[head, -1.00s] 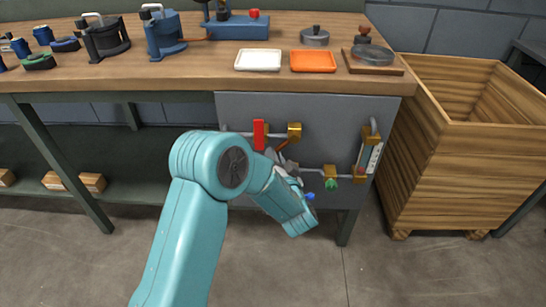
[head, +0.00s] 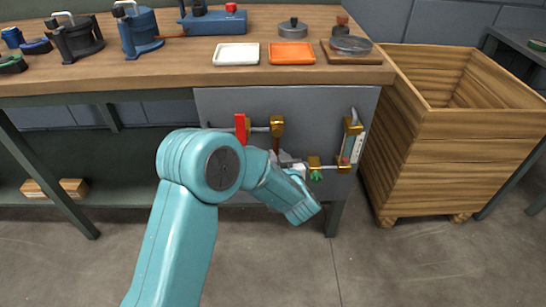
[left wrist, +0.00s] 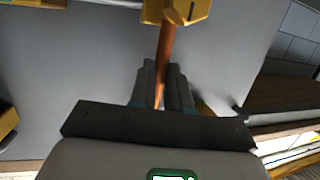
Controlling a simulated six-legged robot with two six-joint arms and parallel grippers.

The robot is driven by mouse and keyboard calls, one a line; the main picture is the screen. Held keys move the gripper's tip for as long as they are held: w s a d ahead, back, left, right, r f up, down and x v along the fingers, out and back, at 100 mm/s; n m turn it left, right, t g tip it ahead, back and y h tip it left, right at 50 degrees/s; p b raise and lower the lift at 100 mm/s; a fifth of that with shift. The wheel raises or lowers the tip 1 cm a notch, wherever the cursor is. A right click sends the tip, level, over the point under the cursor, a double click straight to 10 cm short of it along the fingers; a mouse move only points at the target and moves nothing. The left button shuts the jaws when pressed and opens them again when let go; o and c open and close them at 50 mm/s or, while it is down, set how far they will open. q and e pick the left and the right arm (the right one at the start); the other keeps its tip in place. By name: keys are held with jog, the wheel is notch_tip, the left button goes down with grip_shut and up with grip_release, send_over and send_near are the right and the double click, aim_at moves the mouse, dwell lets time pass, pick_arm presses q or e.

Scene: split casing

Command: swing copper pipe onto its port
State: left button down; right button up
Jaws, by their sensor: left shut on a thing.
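The copper pipe (left wrist: 166,50) runs up the middle of the left wrist view. Its upper end meets a brass fitting (left wrist: 188,8); I cannot tell whether it is seated there. My left gripper (left wrist: 160,85) is shut on the lower part of the pipe, with its fingers on either side. In the head view my left gripper (head: 287,158) is small and partly hidden by my forearm, in front of the grey panel (head: 215,105). A brass fitting (head: 277,126) and a lower brass fitting (head: 315,162) show there. My right gripper is out of view.
A red lever (head: 240,127) and a green knob (head: 316,176) stand out from the panel, with a gauge-like tube (head: 358,148) at right. The workbench top (head: 170,70) overhangs the panel. A wooden crate (head: 420,160) stands close on the right. The floor in front is clear.

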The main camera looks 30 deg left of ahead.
pick_arm(q)
jog(key=shift+w+d, duration=0.1)
jog(key=shift+d, duration=0.2)
dwell(0.4)
jog(key=c, duration=1.1)
grip_release()
jog(key=p+v, duration=0.3)
jog(key=v, duration=1.3)
jog(key=shift+s+p, duration=0.25)
jog(key=shift+p, duration=0.05)
